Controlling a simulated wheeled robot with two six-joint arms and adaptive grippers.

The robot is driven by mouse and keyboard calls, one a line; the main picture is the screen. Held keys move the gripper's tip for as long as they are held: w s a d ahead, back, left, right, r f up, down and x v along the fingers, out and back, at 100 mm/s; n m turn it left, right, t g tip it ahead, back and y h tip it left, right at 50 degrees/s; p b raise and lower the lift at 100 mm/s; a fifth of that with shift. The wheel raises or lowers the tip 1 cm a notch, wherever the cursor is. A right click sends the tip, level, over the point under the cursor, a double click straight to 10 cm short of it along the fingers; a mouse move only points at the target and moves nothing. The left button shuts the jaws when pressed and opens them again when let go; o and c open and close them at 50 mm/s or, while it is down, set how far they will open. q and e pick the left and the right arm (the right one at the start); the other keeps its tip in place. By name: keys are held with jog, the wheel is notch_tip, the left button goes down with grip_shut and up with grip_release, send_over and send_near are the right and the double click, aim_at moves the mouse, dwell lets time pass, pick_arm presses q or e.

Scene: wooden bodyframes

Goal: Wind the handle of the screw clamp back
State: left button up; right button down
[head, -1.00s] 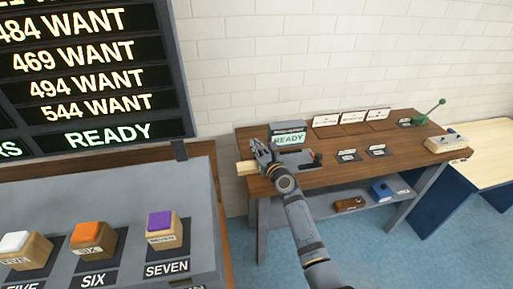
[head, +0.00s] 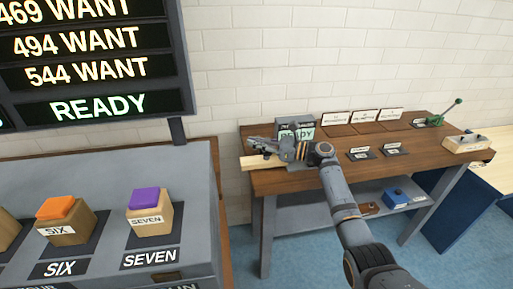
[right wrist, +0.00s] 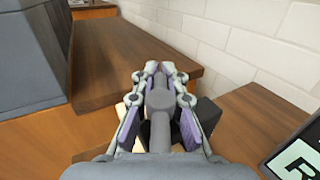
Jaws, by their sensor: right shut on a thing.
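My right gripper (head: 262,144) is over the left end of the wooden bench and points left. It hides most of what it holds in the head view. In the right wrist view, the right gripper (right wrist: 160,70) is shut with its two fingers around a grey, round-ended bar, which looks like the handle of the screw clamp (right wrist: 158,102). Dark parts below it are mostly covered by the fingers. A pale wooden piece (head: 256,162) sticks out past the bench's left end beneath the gripper. My left gripper is not in view.
A small READY display (head: 296,128) stands just behind the gripper on the bench (head: 330,150). A green lever (head: 438,120) is at the bench's far right. The grey button console (head: 190,190) stands at the left, with a gap before the bench.

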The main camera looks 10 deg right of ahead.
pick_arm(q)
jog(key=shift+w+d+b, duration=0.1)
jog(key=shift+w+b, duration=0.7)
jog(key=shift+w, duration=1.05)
pick_arm(e)
jog(key=shift+s+a+f+n+g+y, duration=0.1)
jog(key=shift+n+g+y, duration=0.1)
jog(key=shift+n+g, duration=0.2)
jog(key=shift+s+d+f+n+g+y, duration=0.15)
jog(key=shift+n+g+y, duration=0.1)
jog(key=shift+g, duration=0.3)
jog(key=shift+s+a+f+n+g+y, duration=0.1)
jog(key=shift+a+n+g+y, duration=0.05)
jog(key=shift+n+g, duration=0.25)
jog(key=shift+g, duration=0.25)
jog(key=c, duration=1.5)
grip_release()
jog(key=shift+r, duration=0.1)
jog(key=shift+o, duration=0.4)
jog(key=shift+r, duration=0.1)
jog(key=v, duration=1.2)
jog(key=shift+s, duration=0.1)
